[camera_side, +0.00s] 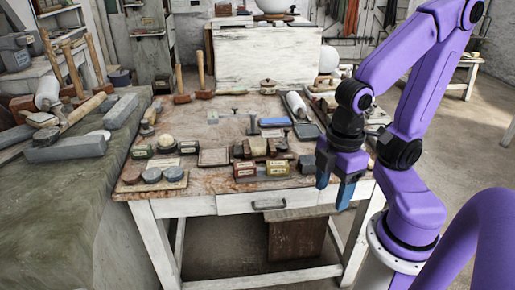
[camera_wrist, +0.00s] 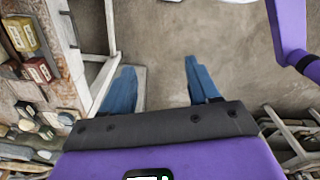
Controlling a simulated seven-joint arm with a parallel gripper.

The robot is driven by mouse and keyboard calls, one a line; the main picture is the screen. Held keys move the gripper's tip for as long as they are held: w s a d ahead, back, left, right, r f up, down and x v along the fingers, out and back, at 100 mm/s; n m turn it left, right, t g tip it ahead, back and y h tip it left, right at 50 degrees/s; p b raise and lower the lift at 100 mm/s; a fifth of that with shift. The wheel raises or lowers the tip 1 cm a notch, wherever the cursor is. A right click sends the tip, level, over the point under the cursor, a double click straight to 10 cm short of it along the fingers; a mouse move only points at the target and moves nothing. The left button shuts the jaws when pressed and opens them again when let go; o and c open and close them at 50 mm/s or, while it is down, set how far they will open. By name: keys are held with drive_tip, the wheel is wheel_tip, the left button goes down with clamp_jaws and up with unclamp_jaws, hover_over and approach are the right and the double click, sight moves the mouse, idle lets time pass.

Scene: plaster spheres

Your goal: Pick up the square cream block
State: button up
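My gripper (camera_side: 335,188) hangs past the front right edge of the worktable, its blue fingers pointing down. In the wrist view my gripper (camera_wrist: 159,72) has its fingers wide apart, with only bare floor between them. A small pale, square-looking block (camera_side: 212,117) lies on the back left of the tabletop. A larger flat, pinkish-cream square piece (camera_side: 213,157) lies near the front middle. I cannot tell for sure which of these is the square cream block. Neither is near my gripper, and I cannot make out either one in the wrist view.
The white-legged worktable (camera_side: 170,208) is crowded along its front with labelled boxes, including a yellow one (camera_side: 277,169) and a dark red one (camera_side: 245,171). Round discs sit on a board (camera_side: 130,187) at front left. Two mallets (camera_side: 202,93) stand at the back. The tabletop's back middle is fairly clear.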

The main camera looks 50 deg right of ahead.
drive_tip(key=o, duration=0.4)
